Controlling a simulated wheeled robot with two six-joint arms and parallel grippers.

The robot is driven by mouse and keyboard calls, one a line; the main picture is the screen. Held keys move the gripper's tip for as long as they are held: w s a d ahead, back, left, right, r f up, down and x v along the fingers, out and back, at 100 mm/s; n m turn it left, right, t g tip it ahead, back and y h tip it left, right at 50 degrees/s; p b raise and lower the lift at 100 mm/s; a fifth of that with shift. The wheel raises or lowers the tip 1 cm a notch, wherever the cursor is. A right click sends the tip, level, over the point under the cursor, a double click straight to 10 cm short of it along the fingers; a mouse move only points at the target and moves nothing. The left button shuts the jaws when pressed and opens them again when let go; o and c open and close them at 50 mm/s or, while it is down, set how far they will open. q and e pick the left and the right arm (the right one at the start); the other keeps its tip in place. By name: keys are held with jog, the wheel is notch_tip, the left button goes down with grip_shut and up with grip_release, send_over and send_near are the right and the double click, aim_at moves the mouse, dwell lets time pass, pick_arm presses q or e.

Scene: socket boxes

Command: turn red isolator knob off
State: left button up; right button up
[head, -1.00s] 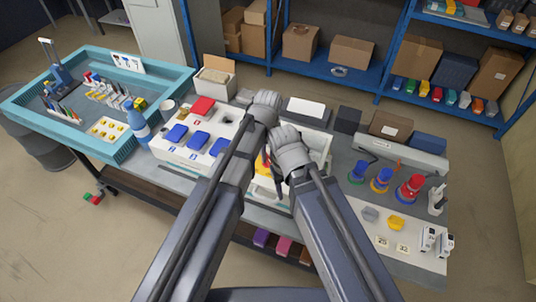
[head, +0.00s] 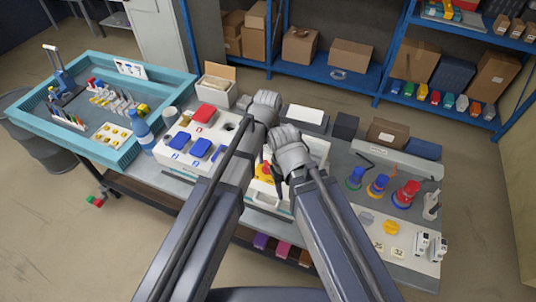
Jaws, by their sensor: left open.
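The red isolator knob (head: 266,168), on a yellow backing, shows in the gap between my two arms in the head view. It is on a pale box (head: 263,200) at the middle of the bench, and its turned position is too small to read. My left gripper (head: 264,157) is open, with its dark fingers just above and beside the knob. I cannot tell whether they touch it. My arms cover much of the box. My right gripper is hidden behind its own wrist and forearm.
Left of my arms is a white panel with blue covers (head: 201,147) and a red cover (head: 204,113). A teal-rimmed tray (head: 110,163) and a blue bottle (head: 143,131) stand farther left. Blue, yellow and red plugs (head: 406,194) stand at right.

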pick_arm(q)
notch_tip(320, 180, up, 4)
jog(key=p, duration=0.2)
jog(key=shift+f+p, duration=0.1)
jog(key=shift+p, duration=0.25)
pick_arm(e)
notch_tip(320, 180, up, 4)
jog(key=shift+f, duration=0.1)
pick_arm(q)
jog(key=shift+f, duration=0.1)
jog(key=s+a+m, duration=0.2)
jog(key=s+a, duration=0.2)
jog(key=a, duration=0.4)
jog(key=s+a+m, duration=0.2)
jog(key=s+a, duration=0.1)
jog(key=a, duration=0.6)
jog(key=s+d+f+m+y+b, duration=0.1)
jog(key=s+d+f+m+b, duration=0.3)
jog(key=d, duration=0.7)
notch_tip(320, 180, down, 3)
jog(key=s+b, duration=0.2)
jog(key=b, duration=0.1)
jog(key=shift+s, duration=0.15)
pick_arm(e)
notch_tip(320, 180, down, 7)
pick_arm(q)
jog(key=shift+r, duration=0.15)
pick_arm(e)
jog(key=shift+c, duration=0.4)
